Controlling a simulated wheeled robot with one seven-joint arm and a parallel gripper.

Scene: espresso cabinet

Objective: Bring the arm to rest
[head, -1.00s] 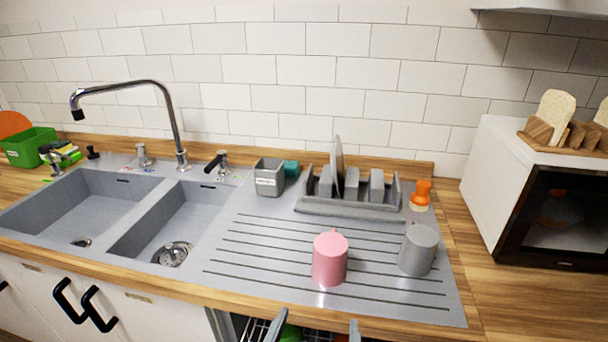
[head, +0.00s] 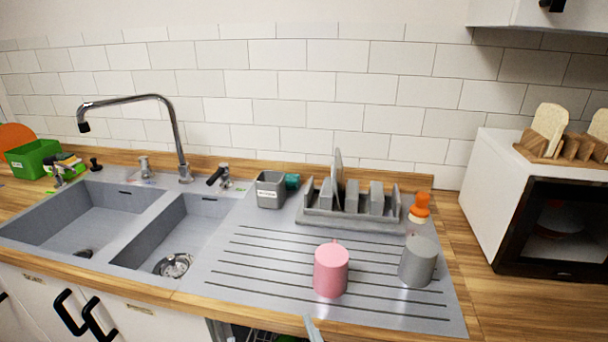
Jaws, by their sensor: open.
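My gripper (head: 314,329) shows only as one grey fingertip at the bottom edge of the head view, in front of the counter's front edge. The rest of it and my arm are out of view below. It is open, and nothing shows held at the visible tip. A pink mug (head: 331,270) stands upside down on the grooved drainboard (head: 250,285), above and beyond the fingertip and apart from it. A grey mug (head: 418,262) stands to its right.
A dish rack (head: 350,218) with a plate, a grey holder (head: 270,190) and an orange-topped brush (head: 420,207) stand behind the mugs. The double sink (head: 95,215) and tap (head: 180,140) are left. A microwave (head: 550,215) is right. An opening with a rack (head: 262,334) lies below the counter.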

